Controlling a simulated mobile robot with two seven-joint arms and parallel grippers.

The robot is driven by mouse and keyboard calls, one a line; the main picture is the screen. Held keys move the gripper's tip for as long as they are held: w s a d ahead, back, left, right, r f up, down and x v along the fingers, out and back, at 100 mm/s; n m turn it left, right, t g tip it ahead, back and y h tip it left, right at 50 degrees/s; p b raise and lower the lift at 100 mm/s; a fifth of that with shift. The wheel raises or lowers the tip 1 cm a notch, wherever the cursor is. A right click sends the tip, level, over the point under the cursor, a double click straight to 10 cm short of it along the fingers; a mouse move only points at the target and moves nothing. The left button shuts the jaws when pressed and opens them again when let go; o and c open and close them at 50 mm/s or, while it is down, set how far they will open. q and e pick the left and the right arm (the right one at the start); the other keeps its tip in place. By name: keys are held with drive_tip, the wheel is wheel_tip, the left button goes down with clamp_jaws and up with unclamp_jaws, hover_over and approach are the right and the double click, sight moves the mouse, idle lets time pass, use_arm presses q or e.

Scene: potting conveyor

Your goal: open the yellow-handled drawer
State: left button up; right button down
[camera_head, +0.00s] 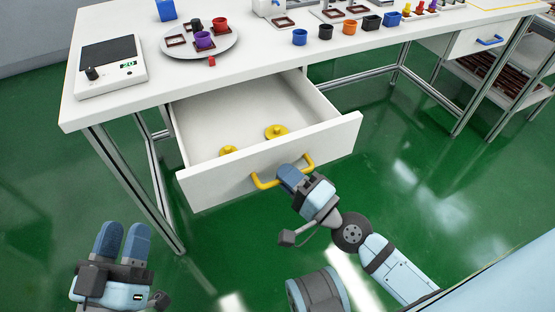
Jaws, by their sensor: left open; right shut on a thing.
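The white drawer (210,187) under the left part of the table stands pulled out, its inside showing. Its yellow handle (263,183) is on the front panel. My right gripper (290,175) is at the right part of this handle, with its blue fingers shut on it. The fingers hide part of the handle. Two yellow round pieces with knobs lie inside the drawer, one nearer the middle (276,131) and one (228,151) partly hidden by the front panel. My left gripper (122,241) is open and empty, low at the left, well away from the drawer.
On the white table (265,65) stand a scale (110,66), a round plate (175,48) with small pots, and a row of coloured pots. A closed drawer with a blue handle (490,41) is at the right. Table legs flank the open drawer. Green floor is clear in front.

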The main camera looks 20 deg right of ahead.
use_arm(q)
drive_tip(key=shift+f, duration=0.4)
use_arm(e)
drive_tip(key=shift+s, duration=0.85)
use_arm(q)
drive_tip(key=shift+a, duration=0.1)
use_arm(e)
drive_tip(key=c, duration=1.2)
unclamp_jaws()
use_arm(q)
wheel_tip(320, 180, down, 3)
drive_tip(key=shift+w+r+g+b, duration=0.15)
drive_tip(key=shift+g+b, duration=0.55)
drive_tip(key=shift+b, duration=0.35)
use_arm(e)
drive_tip(key=v, duration=1.4)
drive_tip(key=shift+r, duration=0.1)
use_arm(q)
drive_tip(key=shift+f, duration=0.2)
